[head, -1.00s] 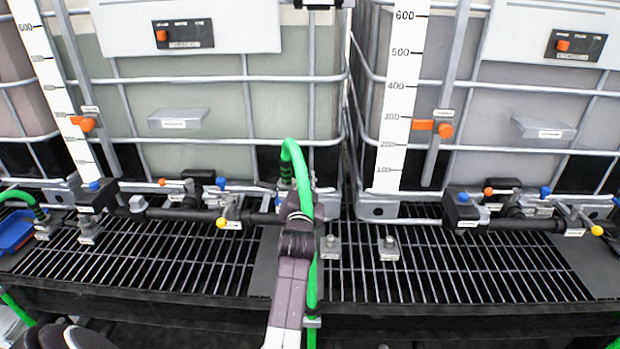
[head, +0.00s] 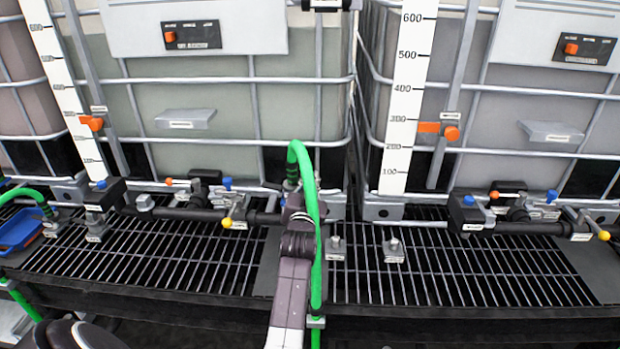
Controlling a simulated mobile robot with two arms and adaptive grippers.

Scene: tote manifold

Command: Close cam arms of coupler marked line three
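A green hose (head: 303,160) arches up in the middle and bends down to a dark coupler end (head: 292,184) at the base of the left tank. My arm reaches up to that spot from the bottom centre, and I take it as the left one. Its gripper (head: 297,203) is just below the coupler end and partly behind the hose. Its fingertips are too small and covered to tell open from shut. The cam arms are hidden here, and no line three marking can be read. Another green hose end (head: 45,212) stands at the far left. My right gripper is not in view.
Valve pipework with a yellow-tipped handle (head: 227,222) lies left of my gripper; a similar set (head: 520,212) is at right. Two small posts (head: 335,248) (head: 394,250) stand on the grating. A blue tray (head: 20,232) sits far left.

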